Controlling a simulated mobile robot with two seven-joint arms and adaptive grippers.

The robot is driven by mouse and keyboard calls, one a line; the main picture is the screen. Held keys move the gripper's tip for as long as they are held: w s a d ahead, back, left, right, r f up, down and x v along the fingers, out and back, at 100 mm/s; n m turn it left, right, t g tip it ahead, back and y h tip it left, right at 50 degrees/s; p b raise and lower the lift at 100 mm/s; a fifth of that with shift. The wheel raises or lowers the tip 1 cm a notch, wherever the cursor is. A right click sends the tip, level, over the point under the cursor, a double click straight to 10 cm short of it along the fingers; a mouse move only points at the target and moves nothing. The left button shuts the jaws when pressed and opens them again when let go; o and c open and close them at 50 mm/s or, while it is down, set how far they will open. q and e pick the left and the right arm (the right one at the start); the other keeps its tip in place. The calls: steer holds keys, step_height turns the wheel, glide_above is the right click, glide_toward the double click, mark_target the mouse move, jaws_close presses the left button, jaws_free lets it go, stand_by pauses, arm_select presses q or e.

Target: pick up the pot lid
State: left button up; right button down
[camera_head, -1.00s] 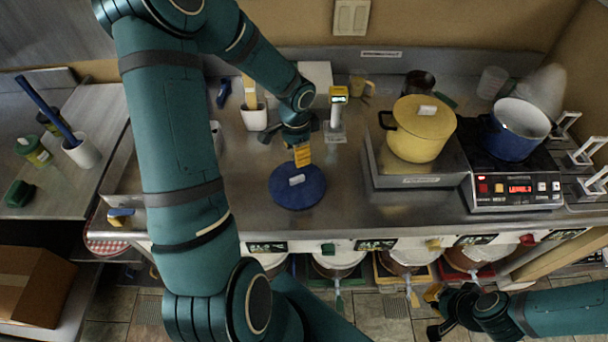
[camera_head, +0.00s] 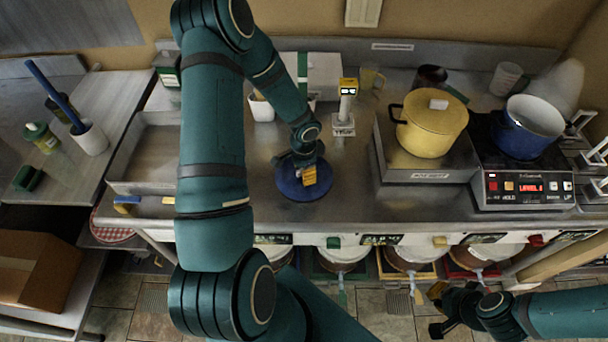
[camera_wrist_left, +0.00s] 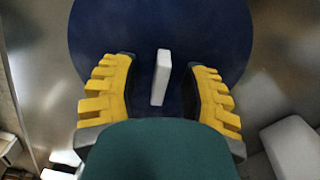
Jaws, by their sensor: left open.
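The pot lid is a round dark blue disc (camera_head: 288,188) with a white bar handle, lying flat on the steel counter. The left wrist view shows the lid (camera_wrist_left: 160,25) filling the upper middle, with its white handle (camera_wrist_left: 161,78) upright in the picture. My left gripper (camera_wrist_left: 164,72) is open, with one yellow-padded finger on each side of the handle and a gap on both sides. In the head view my left gripper (camera_head: 304,172) is over the lid and hides its handle. My right gripper (camera_head: 438,311) is open and empty, low in front of the counter.
A yellow lidded pot (camera_head: 431,131) stands on a scale to the right. An open blue pot (camera_head: 528,128) sits on a hot plate (camera_head: 525,188). A small labelled device (camera_head: 344,108) stands close behind the lid. The counter right of the lid is clear.

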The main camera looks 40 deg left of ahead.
arm_select(q)
steer(key=shift+o, duration=0.3)
jaws_close()
steer(key=shift+r, duration=0.1)
